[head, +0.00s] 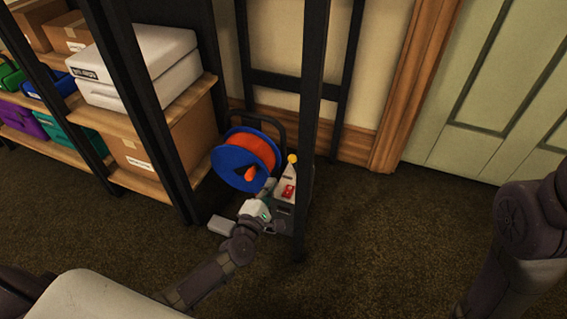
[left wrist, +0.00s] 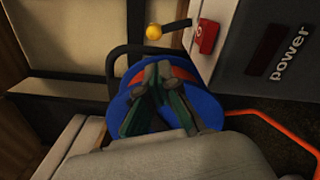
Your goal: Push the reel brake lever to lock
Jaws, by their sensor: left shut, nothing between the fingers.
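The cable reel (head: 232,170) has blue flanges, orange cable and an orange handle. It sits low between the dark posts, and in the left wrist view the blue reel (left wrist: 203,101) is behind my fingers. A lever with a yellow ball knob (head: 292,158) stands just right of the reel; in the left wrist view the knob (left wrist: 154,31) is above the fingertips, its dark arm running right. My left gripper (head: 268,187) is in front of the reel, below and left of the knob. It is shut and empty, also in the left wrist view (left wrist: 161,72), with no clear contact with the lever. My right gripper is out of view.
A grey panel marked "power" (left wrist: 282,62) with a red switch (left wrist: 207,37) is beside the lever. A dark post (head: 311,120) rises close to its right. Shelves with boxes (head: 168,125) are at left. Open carpet (head: 390,220) lies at right.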

